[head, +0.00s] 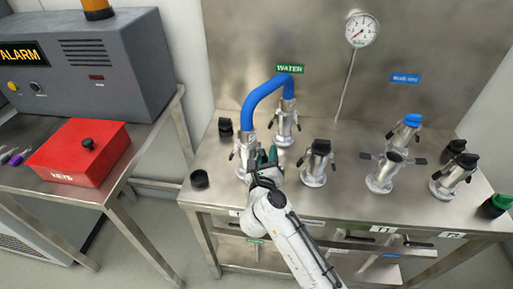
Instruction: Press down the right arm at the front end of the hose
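The blue hose (262,90) arches between two metal couplings under the WATER label. Its front end sits on the front coupling (247,146), and its rear end goes down to the rear coupling (285,122). A lever arm (233,151) shows on the left of the front coupling. The right arm of that coupling is hidden by my gripper or too small to make out. My gripper (265,158) is right beside the front coupling, on its right, with dark green fingertips. I cannot tell whether it touches the arm, or how far its fingers are apart.
A capped coupling (317,160) stands close to the right of my gripper. More couplings (385,172) stand farther right. A loose black cap (200,179) lies at the left table edge. A red box (80,154) and grey alarm cabinet (85,62) are on the left table.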

